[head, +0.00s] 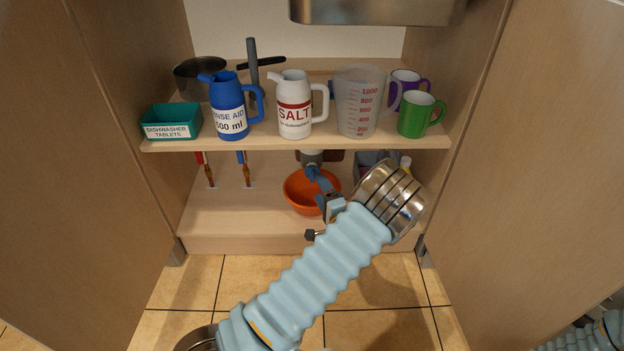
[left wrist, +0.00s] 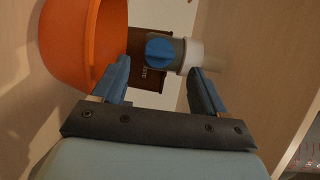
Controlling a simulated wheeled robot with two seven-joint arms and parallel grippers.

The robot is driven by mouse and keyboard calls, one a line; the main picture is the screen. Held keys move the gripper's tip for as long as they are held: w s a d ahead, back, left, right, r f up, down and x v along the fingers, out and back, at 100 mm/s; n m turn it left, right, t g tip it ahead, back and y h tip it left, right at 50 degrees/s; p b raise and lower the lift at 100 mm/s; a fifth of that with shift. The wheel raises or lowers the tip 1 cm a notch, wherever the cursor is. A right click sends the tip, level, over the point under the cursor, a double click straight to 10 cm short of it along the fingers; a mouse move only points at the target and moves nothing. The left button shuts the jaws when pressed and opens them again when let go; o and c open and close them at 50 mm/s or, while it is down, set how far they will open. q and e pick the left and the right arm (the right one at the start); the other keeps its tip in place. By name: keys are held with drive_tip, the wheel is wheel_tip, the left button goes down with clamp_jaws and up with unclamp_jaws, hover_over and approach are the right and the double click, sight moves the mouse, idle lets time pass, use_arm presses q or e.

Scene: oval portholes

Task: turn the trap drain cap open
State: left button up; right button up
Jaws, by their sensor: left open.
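The trap drain cap (left wrist: 160,52) is a round blue cap with a raised ridge, on the end of the grey trap body (left wrist: 181,56) in the left wrist view. In the head view the grey trap (head: 309,157) shows just under the shelf, and my left gripper (head: 316,174) hides the cap. My left gripper also shows in the left wrist view (left wrist: 160,70). Its two blue fingers are apart and empty, with the cap beyond and between their tips. I cannot tell if a finger touches it. My right gripper is not in view.
An orange bowl (head: 297,191) stands on the cabinet floor below the trap, close beside one finger in the wrist view (left wrist: 75,45). The shelf (head: 265,144) above holds a blue jug, a salt jug, a measuring cup and mugs. Red and blue pipes stand left. Cabinet walls flank both sides.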

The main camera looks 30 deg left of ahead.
sight(312, 182)
use_arm(q)
drive_tip(key=b+x, duration=0.1)
drive_tip(key=x, duration=0.6)
drive_tip(key=shift+c, duration=0.3)
drive_tip(key=c, duration=1)
